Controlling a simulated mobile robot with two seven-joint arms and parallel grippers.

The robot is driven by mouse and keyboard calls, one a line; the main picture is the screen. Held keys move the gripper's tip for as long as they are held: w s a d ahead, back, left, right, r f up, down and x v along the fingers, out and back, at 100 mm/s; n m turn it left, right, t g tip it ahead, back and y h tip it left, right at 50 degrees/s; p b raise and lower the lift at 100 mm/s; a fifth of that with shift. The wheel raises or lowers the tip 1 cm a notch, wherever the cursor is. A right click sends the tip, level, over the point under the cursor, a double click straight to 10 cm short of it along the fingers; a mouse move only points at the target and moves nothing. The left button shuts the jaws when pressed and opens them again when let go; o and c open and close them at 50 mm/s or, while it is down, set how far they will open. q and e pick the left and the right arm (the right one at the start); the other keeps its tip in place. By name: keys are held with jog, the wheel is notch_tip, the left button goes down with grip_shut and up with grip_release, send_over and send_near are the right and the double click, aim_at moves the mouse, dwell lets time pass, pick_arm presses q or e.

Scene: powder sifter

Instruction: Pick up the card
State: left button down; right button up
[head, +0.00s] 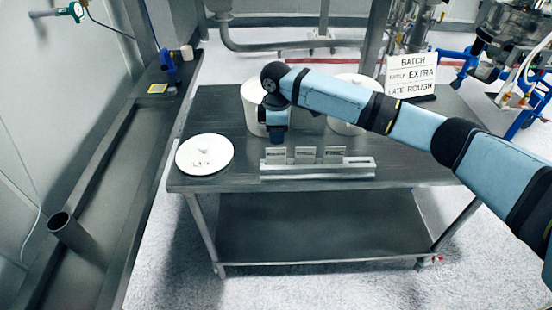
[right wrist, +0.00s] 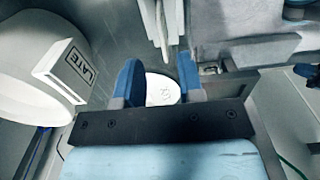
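Three small cards stand side by side in a pale slotted rack (head: 318,171) near the table's front edge: a left card (head: 275,154), a middle card (head: 305,154) and a right card (head: 334,154). Their print is too small to read. My right gripper (head: 276,139) hangs just above and behind the left card. In the right wrist view its two blue fingers (right wrist: 159,75) are apart with nothing held between them. Pale upright pieces (right wrist: 157,25), probably the rack and cards, lie beyond the fingertips. My left gripper is out of view.
A round white lid (head: 204,155) lies left of the rack. Two white tubs, left (head: 252,105) and right (head: 345,126), stand behind, partly covered by my right arm. A sign (head: 411,74) reads BATCH, EXTRA, LATE ROUGH. The table's right front (head: 420,160) is clear.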

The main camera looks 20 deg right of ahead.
aim_at(276, 154)
jog(key=shift+s+a+f+p, duration=0.1)
jog(key=shift+f+p, duration=0.15)
jog(key=shift+f, duration=1.75)
jog(key=shift+s+a+f+p, duration=0.1)
jog(key=shift+f+p, duration=0.1)
jog(key=shift+f, duration=1.8)
grip_shut()
